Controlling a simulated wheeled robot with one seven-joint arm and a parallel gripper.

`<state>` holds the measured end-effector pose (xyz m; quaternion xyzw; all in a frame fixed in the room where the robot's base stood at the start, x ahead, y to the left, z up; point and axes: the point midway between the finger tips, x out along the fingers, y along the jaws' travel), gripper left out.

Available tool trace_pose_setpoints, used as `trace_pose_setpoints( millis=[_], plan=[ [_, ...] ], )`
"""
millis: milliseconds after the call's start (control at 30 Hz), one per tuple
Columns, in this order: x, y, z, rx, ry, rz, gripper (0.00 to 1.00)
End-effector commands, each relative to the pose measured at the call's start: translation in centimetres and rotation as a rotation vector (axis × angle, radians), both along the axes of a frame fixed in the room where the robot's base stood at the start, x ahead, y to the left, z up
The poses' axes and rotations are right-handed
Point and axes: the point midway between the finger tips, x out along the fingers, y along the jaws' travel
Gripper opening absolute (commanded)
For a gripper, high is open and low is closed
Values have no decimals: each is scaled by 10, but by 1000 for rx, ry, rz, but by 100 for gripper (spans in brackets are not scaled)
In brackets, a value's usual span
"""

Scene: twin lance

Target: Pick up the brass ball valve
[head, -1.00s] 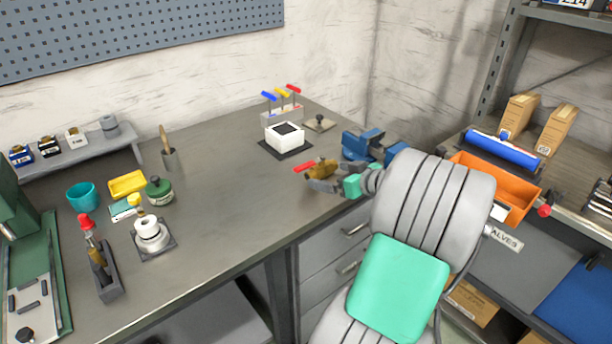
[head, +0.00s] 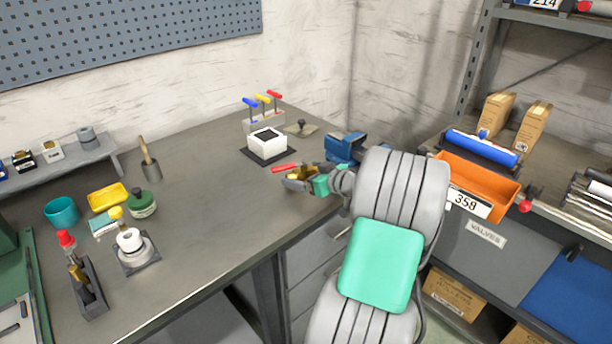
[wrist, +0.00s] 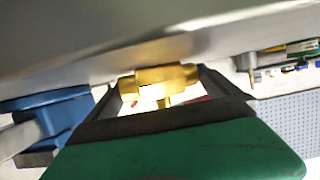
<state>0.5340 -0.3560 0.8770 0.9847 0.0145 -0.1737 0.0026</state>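The brass ball valve (head: 303,172) is at the right part of the grey workbench, with its red lever (head: 284,168) pointing left. My gripper (head: 298,181) is at the valve, reaching in from the right. In the wrist view, the brass body (wrist: 158,80) lies crosswise between the two dark fingertips of my gripper (wrist: 160,83). The fingers stand apart, one near each end of the body. I cannot tell whether they press on it. The valve's underside is hidden.
A blue vise (head: 345,147) stands close behind the valve. A white block on a dark pad (head: 268,144) is to the left, before a rack of coloured T-handles (head: 264,119). An orange bin (head: 478,183) is at the right. The bench's middle is clear.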

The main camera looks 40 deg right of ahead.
Motion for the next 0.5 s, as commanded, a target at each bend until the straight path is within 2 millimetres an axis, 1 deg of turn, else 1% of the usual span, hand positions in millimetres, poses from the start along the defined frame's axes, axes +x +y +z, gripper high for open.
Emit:
trace_pose_setpoints(
  millis=[33,67,500],
  plan=[
    [0,-1,0,0,1,-1,81],
    [-1,-1,0,0,1,-1,79],
    [-1,-1,0,0,1,-2,43]
  ],
)
